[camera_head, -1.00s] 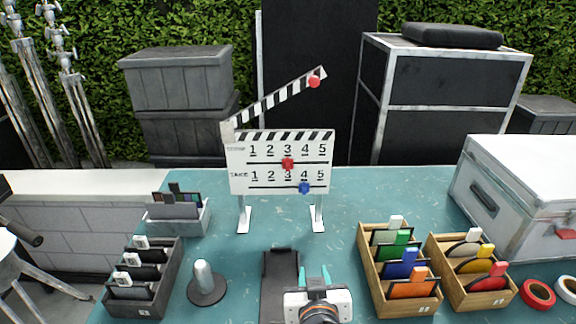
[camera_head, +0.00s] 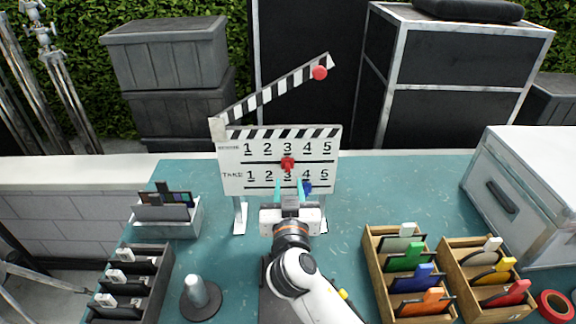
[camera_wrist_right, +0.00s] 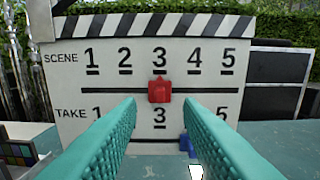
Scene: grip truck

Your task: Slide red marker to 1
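The clapperboard (camera_head: 235,184) stands upright on the table with a SCENE row and a TAKE row, each numbered 1 to 5. The red marker (camera_head: 287,163) sits on the upper slot line under SCENE 3; it also shows in the right wrist view (camera_wrist_right: 160,90). The blue marker (camera_head: 307,187) is on the lower line near TAKE 4, partly hidden by a finger. My right gripper (camera_head: 289,186) is open in front of the board, its teal fingers (camera_wrist_right: 163,125) spread to either side below the red marker and apart from it. My left gripper is not in view.
Wooden boxes of coloured cards (camera_head: 374,275) stand at the right, near a silver case (camera_head: 520,205). A dark card tray (camera_head: 165,290), a grey post (camera_head: 196,291) and a grey holder (camera_head: 190,229) are at the left. The board's raised clapper arm (camera_head: 275,94) has a red knob.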

